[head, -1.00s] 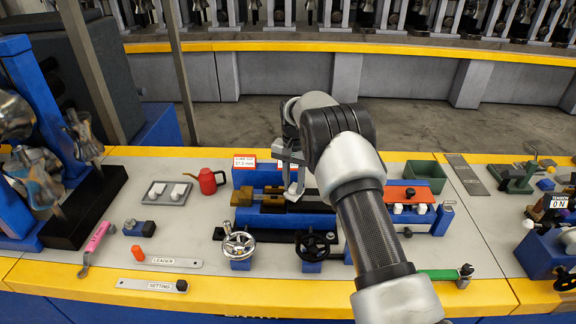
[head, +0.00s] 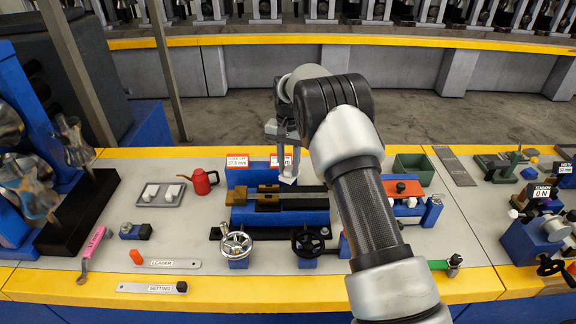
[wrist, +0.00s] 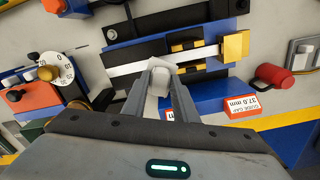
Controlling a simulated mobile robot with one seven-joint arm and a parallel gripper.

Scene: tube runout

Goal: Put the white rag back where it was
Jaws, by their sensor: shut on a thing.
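The white rag (wrist: 158,76) is between the fingertips of my gripper (wrist: 160,84) in the wrist view, and my gripper is shut on it. In the head view the rag (head: 288,180) shows as a small white piece at the tips of my gripper (head: 288,172). It is held above the back of the blue guide device (head: 265,216), near its rear label. A grey tray (head: 147,203) with small white pieces lies to the left on the bench. Part of the rag is hidden by the fingers.
A red watering can (head: 202,182) stands between the tray and the device. Two handwheels (head: 236,246) are in front of the device. An orange-topped rack (head: 403,188) and a green bin (head: 412,166) stand to the right. The bench around the tray has some free room.

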